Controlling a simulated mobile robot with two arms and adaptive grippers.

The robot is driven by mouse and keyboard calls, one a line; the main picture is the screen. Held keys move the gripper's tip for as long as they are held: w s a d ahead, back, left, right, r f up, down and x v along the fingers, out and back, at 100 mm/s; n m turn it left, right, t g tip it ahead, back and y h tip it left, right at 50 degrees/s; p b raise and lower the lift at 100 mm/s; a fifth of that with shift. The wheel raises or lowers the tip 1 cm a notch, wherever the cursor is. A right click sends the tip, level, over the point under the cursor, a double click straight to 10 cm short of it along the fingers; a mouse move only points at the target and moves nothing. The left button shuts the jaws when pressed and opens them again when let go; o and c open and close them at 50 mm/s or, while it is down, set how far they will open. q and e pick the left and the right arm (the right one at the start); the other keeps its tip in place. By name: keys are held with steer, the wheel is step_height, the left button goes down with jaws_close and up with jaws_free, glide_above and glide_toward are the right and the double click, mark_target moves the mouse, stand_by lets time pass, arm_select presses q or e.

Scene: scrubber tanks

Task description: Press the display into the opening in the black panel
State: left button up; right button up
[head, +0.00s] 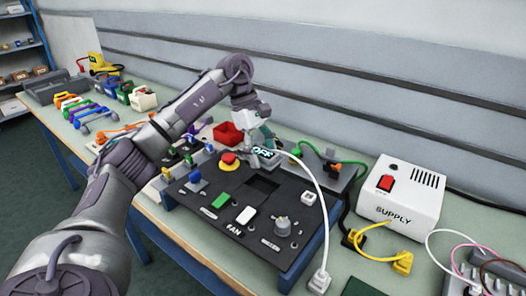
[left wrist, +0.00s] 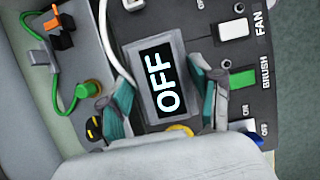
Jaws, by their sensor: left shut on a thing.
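The display (head: 264,154) is a small grey box with a dark screen reading OFF and a white cable running from it. In the left wrist view the display (left wrist: 150,62) fills the middle, with a teal finger on each side. My left gripper (head: 263,143) is shut on it and holds it over the back part of the black panel (head: 240,236). The dark rectangular opening (head: 262,187) shows in front of the display in the head view, uncovered. In the left wrist view I cannot make out the opening clearly. My right gripper is not in view.
The panel carries a red emergency button (head: 229,159), a green switch (head: 220,201), a white FAN switch (head: 246,215) and a grey knob (head: 282,226). The white cable (head: 322,195) arcs to the panel's right side. A white SUPPLY box (head: 401,195) stands at right; a red bin (head: 228,133) lies behind.

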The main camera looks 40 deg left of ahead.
arm_select(q)
steer(key=shift+f+b, duration=1.85)
steer(key=shift+f, duration=1.3)
steer(key=shift+p, duration=0.3)
steer(key=shift+f, duration=0.25)
steer(key=shift+f+b, duration=0.5)
steer(key=shift+f, duration=0.05)
